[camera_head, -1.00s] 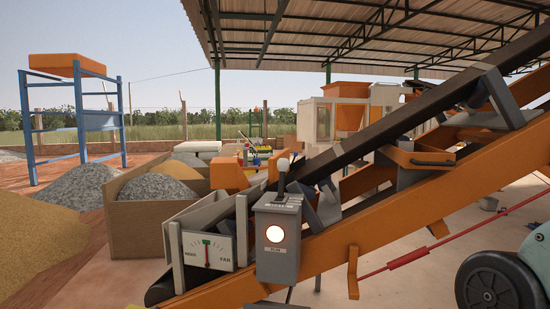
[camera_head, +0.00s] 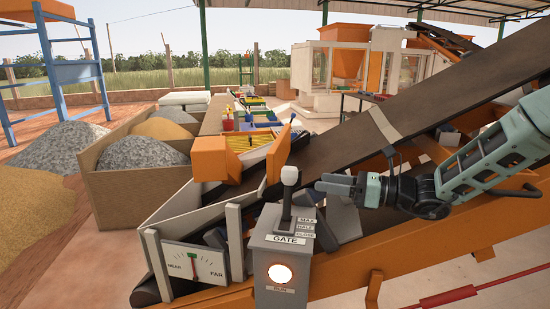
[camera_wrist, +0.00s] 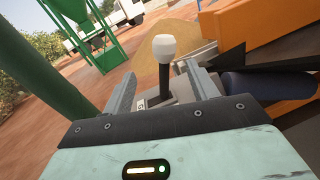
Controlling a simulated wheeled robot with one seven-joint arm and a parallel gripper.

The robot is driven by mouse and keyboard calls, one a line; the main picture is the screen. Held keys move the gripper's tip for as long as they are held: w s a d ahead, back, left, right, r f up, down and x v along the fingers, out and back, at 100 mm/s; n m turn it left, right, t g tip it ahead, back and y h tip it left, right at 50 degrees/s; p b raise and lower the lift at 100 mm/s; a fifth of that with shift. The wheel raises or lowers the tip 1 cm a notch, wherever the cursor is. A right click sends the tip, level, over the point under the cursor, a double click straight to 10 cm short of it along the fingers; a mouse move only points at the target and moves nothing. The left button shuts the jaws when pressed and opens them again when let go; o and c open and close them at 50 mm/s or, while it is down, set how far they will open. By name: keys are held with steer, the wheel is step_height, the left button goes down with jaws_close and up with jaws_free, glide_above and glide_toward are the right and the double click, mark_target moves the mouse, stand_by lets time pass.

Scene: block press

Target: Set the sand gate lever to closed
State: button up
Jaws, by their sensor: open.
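The sand gate lever (camera_head: 287,200) is a dark shaft with a white knob on top of a grey control box (camera_head: 281,262) marked GATE. It stands about upright; labels reading MAX, HALF and what looks like CLOSE (camera_head: 305,235) run beside it. I cannot tell which label it lines up with. My gripper (camera_head: 325,184) is open and empty, just right of the lever, pointing at it. In the wrist view the lever (camera_wrist: 164,65) stands ahead, between the lines of the two fingers (camera_wrist: 163,84). Contact with the lever does not show.
A lit round RUN button (camera_head: 280,273) is on the box front. A NEAR-FAR gauge (camera_head: 195,264) is at its left. The dark inclined conveyor belt (camera_head: 380,125) runs behind the lever and under my arm. An orange panel (camera_head: 278,155) stands close behind the knob.

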mark_target(283, 173)
steer(key=p+x, duration=0.1)
steer(key=x, duration=0.2)
steer(key=p+x, duration=0.1)
steer(key=x, duration=0.3)
steer(key=w+p+x, duration=0.1)
steer(key=p+x, duration=0.1)
steer(key=x, duration=0.1)
steer(key=shift+a+r, duration=0.25)
steer(key=shift+r, duration=0.05)
steer(key=shift+w+a+f, duration=0.1)
steer(key=shift+w+a, duration=0.1)
steer(key=shift+a, duration=0.35)
jaws_close()
